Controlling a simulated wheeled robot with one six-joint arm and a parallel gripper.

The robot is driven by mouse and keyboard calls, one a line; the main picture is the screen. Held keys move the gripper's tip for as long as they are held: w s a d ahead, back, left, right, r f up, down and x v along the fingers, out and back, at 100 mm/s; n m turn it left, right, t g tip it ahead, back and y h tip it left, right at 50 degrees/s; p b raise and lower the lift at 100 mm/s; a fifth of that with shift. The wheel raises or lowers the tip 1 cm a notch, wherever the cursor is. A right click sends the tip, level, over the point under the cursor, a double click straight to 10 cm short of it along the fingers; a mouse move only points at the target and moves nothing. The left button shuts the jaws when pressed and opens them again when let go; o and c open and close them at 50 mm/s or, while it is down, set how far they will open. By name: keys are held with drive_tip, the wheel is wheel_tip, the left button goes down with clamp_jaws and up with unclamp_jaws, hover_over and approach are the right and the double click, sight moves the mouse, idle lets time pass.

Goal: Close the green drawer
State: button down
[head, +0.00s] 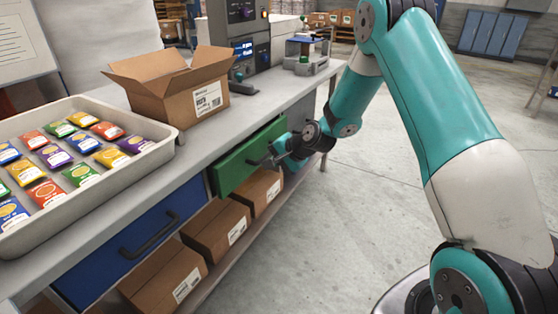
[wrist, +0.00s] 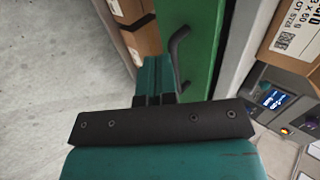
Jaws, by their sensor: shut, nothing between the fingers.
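The green drawer (head: 237,167) is under the worktop, to the right of the blue drawer. Its front and dark handle (wrist: 179,48) fill the middle of the wrist view. The front looks close to the cabinet face; I cannot tell whether it is flush or slightly out. My gripper (head: 270,160) is in front of the drawer near its handle. In the wrist view the fingers (wrist: 157,75) are together and empty, beside the handle. I cannot tell whether they touch the drawer front.
The blue drawer (head: 120,250) is at the left. Cardboard boxes (head: 215,235) stand on the shelf below. The floor (head: 350,220) to the right is clear.

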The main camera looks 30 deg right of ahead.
drive_tip(key=s+r, duration=0.1)
drive_tip(key=t+y+b, duration=0.5)
drive_tip(key=t+b, duration=0.2)
drive_tip(key=b, duration=2)
approach(229, 177)
drive_tip(key=p+x, duration=0.2)
drive_tip(key=x, duration=0.5)
drive_tip(key=shift+w+a+f, duration=0.1)
drive_tip(key=shift+w+a, duration=0.05)
drive_tip(key=shift+w, duration=0.1)
